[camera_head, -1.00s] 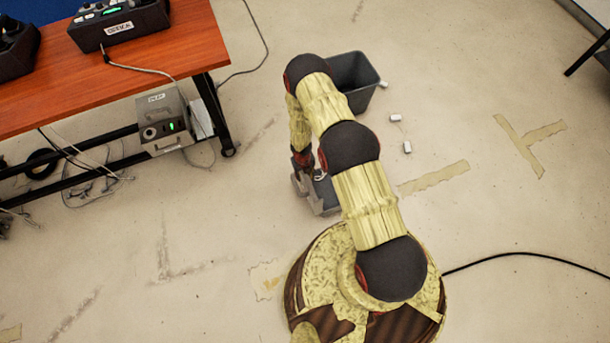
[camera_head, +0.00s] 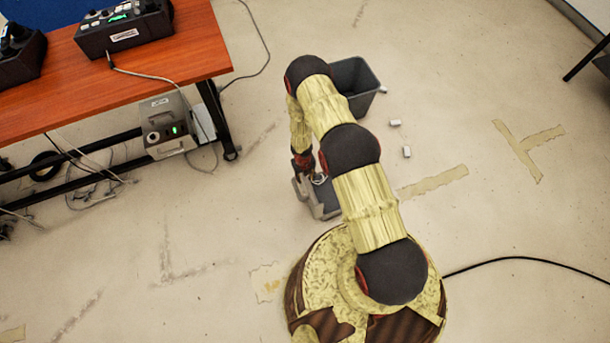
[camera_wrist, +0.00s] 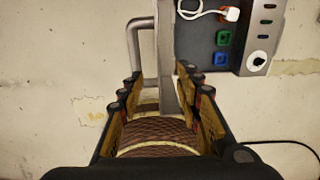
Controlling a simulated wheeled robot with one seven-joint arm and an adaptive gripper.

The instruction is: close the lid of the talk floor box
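The grey floor box (camera_head: 327,207) stands on the floor just in front of my base, partly hidden by my arm in the head view. In the wrist view its inside (camera_wrist: 197,45) shows a white plug, green and blue sockets and a side panel. The lid (camera_wrist: 167,50) stands up, seen nearly edge-on as a grey upright strip, with a bent grey handle (camera_wrist: 134,42) on its left. My gripper (camera_wrist: 165,95) is open, its fingers on either side of the strip's lower end; contact is not clear. It also shows above the box in the head view (camera_head: 303,170).
A grey bin (camera_head: 360,82) stands behind my arm. Two small white blocks (camera_head: 394,123) lie on the floor to the right. A wooden table (camera_head: 110,75) with consoles is at the left. A black cable (camera_head: 520,256) runs right from my base. Open floor lies left of the box.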

